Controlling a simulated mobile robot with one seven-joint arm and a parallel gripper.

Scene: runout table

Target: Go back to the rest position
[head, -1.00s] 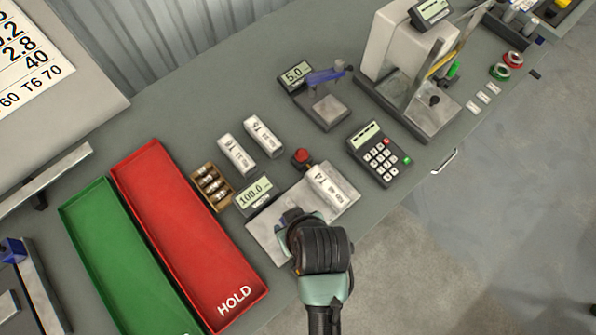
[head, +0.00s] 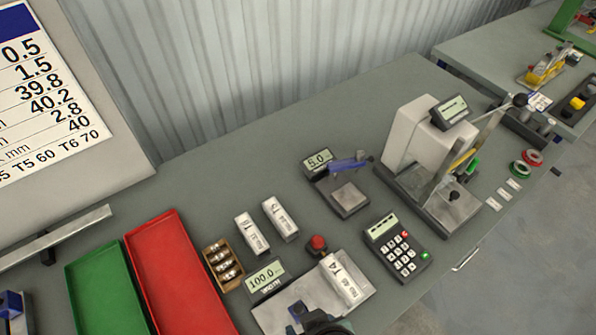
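My gripper (head: 318,321) shows only in part at the bottom edge of the head view, dark and over the near edge of the grey metal plate (head: 268,318). Its fingertips cannot be made out, so I cannot tell whether it is open or shut. A white labelled block (head: 341,281) lies on the plate, just above and to the right of my gripper. Two similar white blocks stand further back, the left one (head: 252,233) and the right one (head: 280,218).
A red tray (head: 175,275) and a green tray (head: 103,290) lie at the left. A small wooden box (head: 223,268), a display (head: 266,279) and a red button (head: 318,243) surround the plate. A keypad (head: 396,249) and a tall grey machine (head: 415,140) stand to the right.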

